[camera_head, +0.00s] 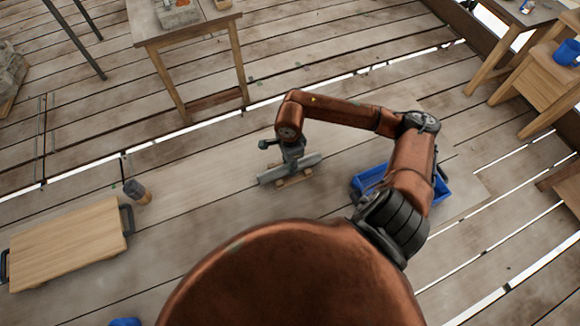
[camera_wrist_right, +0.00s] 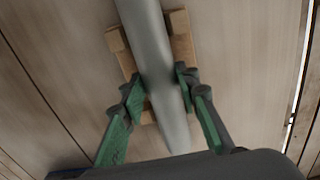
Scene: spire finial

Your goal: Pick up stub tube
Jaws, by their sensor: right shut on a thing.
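The stub tube (camera_head: 306,162) is a grey metal tube lying across a small wooden cradle (camera_head: 294,181) on the plank floor. In the right wrist view the tube (camera_wrist_right: 153,45) runs from the top edge down between the fingers, and the cradle (camera_wrist_right: 181,38) shows beneath it on both sides. My right gripper (camera_head: 292,163) points down over the tube. In the right wrist view its green-padded fingers (camera_wrist_right: 160,88) are shut on the tube, one on each side. I cannot tell whether the tube is clear of the cradle. My left gripper is not in view.
A blue bin (camera_head: 443,190) stands right of the tube, partly behind my right arm. A wooden board with dark handles (camera_head: 65,245) and a small dark-topped bottle (camera_head: 137,191) are at left. A wooden table (camera_head: 190,30) stands behind. Floor left of the cradle is clear.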

